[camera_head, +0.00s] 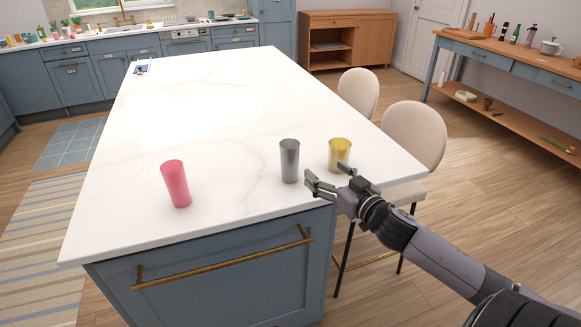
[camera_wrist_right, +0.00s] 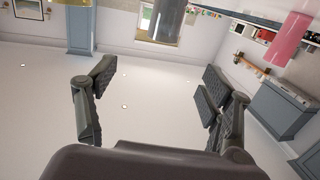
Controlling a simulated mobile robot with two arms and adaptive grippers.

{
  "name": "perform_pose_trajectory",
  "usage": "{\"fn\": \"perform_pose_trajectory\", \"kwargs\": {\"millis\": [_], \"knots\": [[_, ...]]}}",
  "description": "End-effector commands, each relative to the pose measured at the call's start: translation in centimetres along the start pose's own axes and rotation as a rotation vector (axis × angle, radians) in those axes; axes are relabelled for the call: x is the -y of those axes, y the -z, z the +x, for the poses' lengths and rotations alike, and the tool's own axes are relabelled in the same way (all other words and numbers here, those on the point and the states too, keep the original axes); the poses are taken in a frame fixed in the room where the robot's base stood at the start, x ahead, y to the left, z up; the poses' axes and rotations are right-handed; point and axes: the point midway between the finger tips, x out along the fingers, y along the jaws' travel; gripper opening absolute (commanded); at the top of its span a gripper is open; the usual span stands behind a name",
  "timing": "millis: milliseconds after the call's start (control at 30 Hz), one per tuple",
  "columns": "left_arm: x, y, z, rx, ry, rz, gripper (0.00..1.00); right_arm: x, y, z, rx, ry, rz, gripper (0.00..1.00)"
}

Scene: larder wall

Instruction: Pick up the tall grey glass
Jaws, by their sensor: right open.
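The tall grey glass (camera_head: 289,161) stands upright on the white marble island top (camera_head: 215,100), near its front edge. A shorter gold glass (camera_head: 340,153) stands to its right, and a tall pink glass (camera_head: 176,184) stands further left. My right gripper (camera_head: 327,177) is open and empty, at the front right of the grey glass and in front of the gold one, apparently touching neither. In the right wrist view, the grey glass (camera_wrist_right: 163,20) shows upside down at the top, beyond the open fingers (camera_wrist_right: 155,80), and the pink glass (camera_wrist_right: 291,38) is at upper right. My left gripper is not in view.
Two cream chairs (camera_head: 414,135) stand along the island's right side, close to my right arm. A brass handle (camera_head: 222,264) runs across the blue island front. A small blue-and-white item (camera_head: 141,69) lies at the far left. The middle of the top is clear.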

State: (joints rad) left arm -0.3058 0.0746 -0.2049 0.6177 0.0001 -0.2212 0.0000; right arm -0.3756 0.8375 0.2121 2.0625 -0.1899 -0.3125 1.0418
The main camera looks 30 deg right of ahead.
Motion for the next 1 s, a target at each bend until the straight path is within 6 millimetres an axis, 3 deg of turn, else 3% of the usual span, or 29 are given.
{"fn": "perform_pose_trajectory", "kwargs": {"millis": [600,1000], "knots": [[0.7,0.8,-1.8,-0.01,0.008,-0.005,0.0,0.0,0.5,9.7,-0.005,0.0,-0.001,0.74],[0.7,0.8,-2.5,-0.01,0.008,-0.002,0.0,0.2,0.4,12.8,-0.003,0.0,0.0,0.74]]}}
